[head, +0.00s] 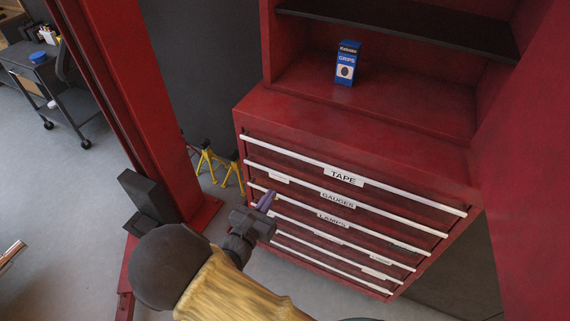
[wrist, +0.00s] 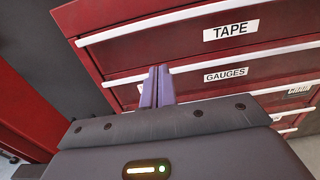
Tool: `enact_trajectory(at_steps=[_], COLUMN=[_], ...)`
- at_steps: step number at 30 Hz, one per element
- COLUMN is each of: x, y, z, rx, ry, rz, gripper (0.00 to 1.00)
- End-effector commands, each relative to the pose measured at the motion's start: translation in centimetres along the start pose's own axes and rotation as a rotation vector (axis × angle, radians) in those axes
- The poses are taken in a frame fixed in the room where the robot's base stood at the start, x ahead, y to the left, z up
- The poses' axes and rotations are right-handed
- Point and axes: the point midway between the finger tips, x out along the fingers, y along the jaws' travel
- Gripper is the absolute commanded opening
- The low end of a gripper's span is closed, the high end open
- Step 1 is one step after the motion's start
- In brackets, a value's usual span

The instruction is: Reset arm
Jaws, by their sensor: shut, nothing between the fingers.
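My gripper (head: 267,201) is shut and empty, in front of the left side of a red drawer cabinet (head: 285,126). In the wrist view its two purple fingers (wrist: 157,85) lie together and point toward the drawer fronts, just below the TAPE drawer's handle. I cannot tell whether the fingertips touch the cabinet. My arm reaches up from the bottom of the head view. The drawers look closed. Labels read TAPE (head: 343,177), GAUGES (head: 338,200) and LAMPS (head: 333,220); they have long white handles.
A red lift post (head: 125,100) rises left of the cabinet, with yellow stands (head: 207,160) between. A dark wheeled cart (head: 50,85) stands far left. Grey floor is open at left.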

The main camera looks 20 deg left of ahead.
Motion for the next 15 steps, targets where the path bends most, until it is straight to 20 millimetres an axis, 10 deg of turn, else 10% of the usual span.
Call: enact_trajectory(at_steps=[8,15], x=[0.8,4.9], y=[-1.2,-11.1], z=[0.4,2.1], rx=[0.018,0.179], ry=[0.019,0.17], rz=[-0.045,-0.412], gripper=[0.0,0.0])
